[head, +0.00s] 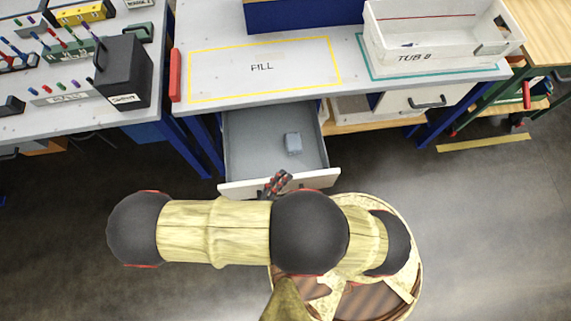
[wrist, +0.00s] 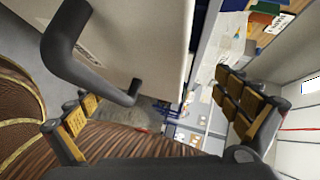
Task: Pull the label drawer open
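A drawer with a white front (head: 308,184) stands well open under the middle table. Its grey tray holds one small grey-blue block (head: 293,143). In the wrist view the white drawer front (wrist: 150,40) fills the top, with a dark bar handle (wrist: 85,65) and part of a label too hidden to read. My gripper (head: 277,184) is at the drawer front, partly hidden by my arm in the head view. In the wrist view my gripper (wrist: 160,95) has its fingers wide apart. The handle is not clamped between them.
A second white drawer (head: 440,95) at the right is shut; I cannot read its name. Above are the FILL area (head: 262,68) and a white bin marked TUB 8 (head: 440,40). Blue table legs (head: 205,150) flank the drawer. The grey floor (head: 490,220) at right is clear.

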